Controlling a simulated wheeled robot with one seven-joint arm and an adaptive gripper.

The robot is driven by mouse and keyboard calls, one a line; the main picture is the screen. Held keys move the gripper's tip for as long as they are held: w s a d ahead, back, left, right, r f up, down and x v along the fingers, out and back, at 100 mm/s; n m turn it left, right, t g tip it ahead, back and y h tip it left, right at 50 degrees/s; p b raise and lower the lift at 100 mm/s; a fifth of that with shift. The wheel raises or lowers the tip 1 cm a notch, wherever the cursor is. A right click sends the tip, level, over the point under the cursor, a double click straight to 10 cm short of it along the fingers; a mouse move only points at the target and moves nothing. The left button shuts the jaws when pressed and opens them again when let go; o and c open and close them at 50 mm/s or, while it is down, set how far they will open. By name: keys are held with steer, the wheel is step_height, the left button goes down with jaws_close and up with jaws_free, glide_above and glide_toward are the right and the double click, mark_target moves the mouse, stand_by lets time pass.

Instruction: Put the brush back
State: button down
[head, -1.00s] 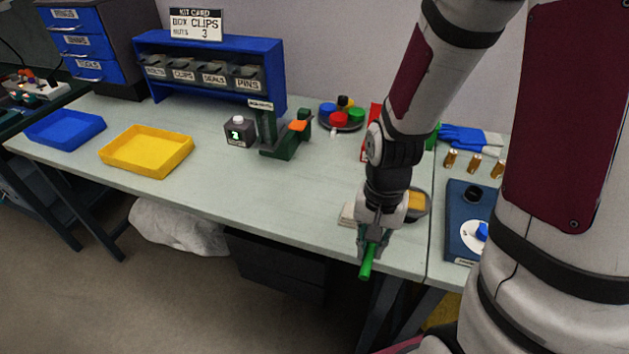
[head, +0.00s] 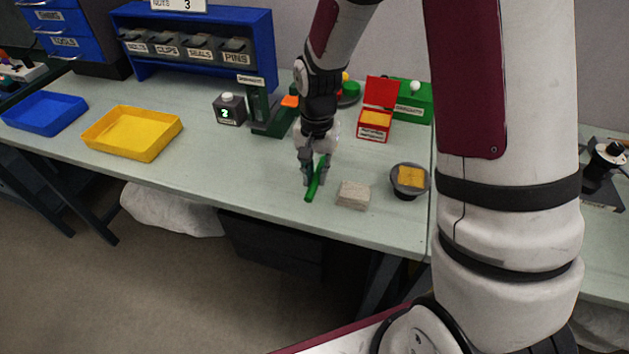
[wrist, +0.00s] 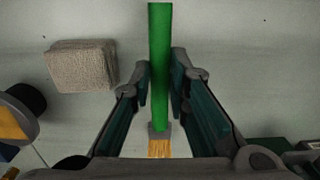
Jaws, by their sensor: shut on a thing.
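The brush has a green handle (head: 313,186) and, in the wrist view, a grey ferrule with tan bristles (wrist: 160,146). My gripper (head: 314,176) is shut on the green handle (wrist: 160,70), with one finger on each side of it. In the head view the gripper and brush are over the front middle of the pale table, left of a beige block (head: 353,195). I cannot tell whether the brush touches the table. The bristle end is hidden behind the gripper in the head view.
A dark round dish with a yellow pad (head: 410,179) stands right of the block. A red open box (head: 376,119) and a green box (head: 412,108) stand behind. A green press (head: 263,113) and a small display box (head: 230,110) are back left. A yellow tray (head: 132,134) lies left; table between is clear.

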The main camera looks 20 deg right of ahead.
mark_target(314, 176)
steer(key=shift+w+a, duration=0.1)
steer(key=shift+w, duration=0.1)
steer(key=shift+f, duration=1.8)
steer(key=c, duration=1.5)
jaws_free()
steer(key=shift+c, duration=0.2)
